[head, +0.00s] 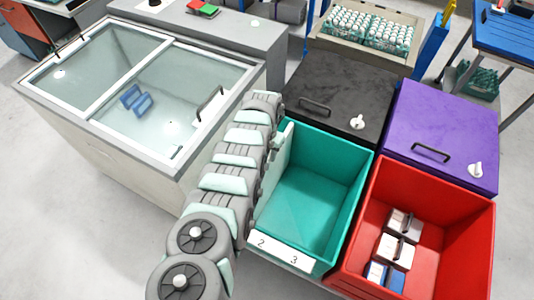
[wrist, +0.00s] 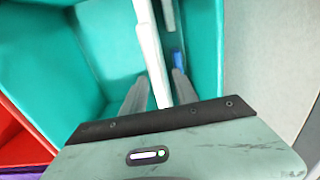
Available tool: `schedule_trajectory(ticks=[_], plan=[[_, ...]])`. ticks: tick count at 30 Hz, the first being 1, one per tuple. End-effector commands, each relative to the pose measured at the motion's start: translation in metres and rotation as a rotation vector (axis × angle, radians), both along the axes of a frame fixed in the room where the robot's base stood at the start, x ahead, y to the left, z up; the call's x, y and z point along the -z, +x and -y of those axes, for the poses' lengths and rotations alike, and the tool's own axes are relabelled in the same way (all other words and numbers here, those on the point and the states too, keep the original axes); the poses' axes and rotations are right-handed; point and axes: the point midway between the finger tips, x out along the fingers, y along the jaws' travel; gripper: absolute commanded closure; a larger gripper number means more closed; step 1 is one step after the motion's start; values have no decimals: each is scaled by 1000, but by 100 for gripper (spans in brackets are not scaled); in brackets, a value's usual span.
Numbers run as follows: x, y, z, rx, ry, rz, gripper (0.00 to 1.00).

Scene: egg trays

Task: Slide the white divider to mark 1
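The teal bin (head: 318,192) has a front label strip (head: 279,251) on which 2 and 3 show; mark 1 is not visible, with my arm over the strip's left end. The white divider (head: 272,180) stands near the bin's left side, partly hidden by my arm. In the wrist view the divider (wrist: 150,50) runs between the two fingers of my gripper (wrist: 160,80). The fingers are apart, one on each side of it, with a gap visible on the right. A small blue thing (wrist: 177,57) lies beyond the divider.
A red bin (head: 470,235) with several boxes stands to the right. A black lidded bin (head: 335,88) and a purple lidded bin (head: 440,125) are behind. A glass-topped freezer (head: 130,90) is at the left. The teal bin's floor right of the divider looks empty.

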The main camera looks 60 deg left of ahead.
Motion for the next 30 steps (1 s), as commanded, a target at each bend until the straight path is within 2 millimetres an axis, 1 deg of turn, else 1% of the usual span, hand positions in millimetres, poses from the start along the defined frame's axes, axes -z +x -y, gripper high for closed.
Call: schedule_trajectory(ticks=[1,3,9,19,30], plan=[[-18,0,-1,0,1,2,65],[-35,0,-2,0,3,3,65],[-69,1,-1,0,3,5,65],[-86,0,0,0,-1,-1,65],[-88,0,0,1,0,0,65]])
